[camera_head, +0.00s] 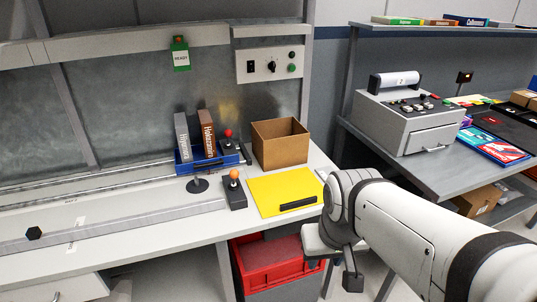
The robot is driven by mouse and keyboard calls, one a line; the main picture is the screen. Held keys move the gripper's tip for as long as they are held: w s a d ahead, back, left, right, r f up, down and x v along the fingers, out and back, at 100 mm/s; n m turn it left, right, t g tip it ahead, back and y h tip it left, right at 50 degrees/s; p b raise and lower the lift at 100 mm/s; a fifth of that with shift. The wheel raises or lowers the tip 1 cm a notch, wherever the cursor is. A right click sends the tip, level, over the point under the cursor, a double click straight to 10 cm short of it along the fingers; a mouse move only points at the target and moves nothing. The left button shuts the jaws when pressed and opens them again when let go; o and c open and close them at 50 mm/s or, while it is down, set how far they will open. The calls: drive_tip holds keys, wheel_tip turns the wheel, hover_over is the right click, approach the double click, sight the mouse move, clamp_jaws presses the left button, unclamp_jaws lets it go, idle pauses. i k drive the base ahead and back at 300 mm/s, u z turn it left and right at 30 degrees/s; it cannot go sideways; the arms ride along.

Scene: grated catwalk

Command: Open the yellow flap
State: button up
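The yellow flap (277,187) lies flat on the light worktop near its front right edge, and looks closed. A black bar handle (298,204) runs along its front edge. My gripper (333,273) hangs below the end of my arm, in front of the bench edge, to the right of and nearer than the flap. Its two dark fingertips appear apart, with nothing seen between them. It is not touching the flap or the handle. My arm hides part of the worktop's right end.
An open cardboard box (281,146) stands just behind the flap. An orange-knobbed joystick (235,190) is at its left. A blue bin with binders (192,165) stands farther back. A red crate (270,264) sits below the bench. A grey machine (408,122) stands on the right-hand table.

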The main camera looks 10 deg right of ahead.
sight(274, 195)
drive_tip(key=i, duration=0.85)
drive_tip(key=z, duration=0.15)
drive_tip(key=k, duration=0.1)
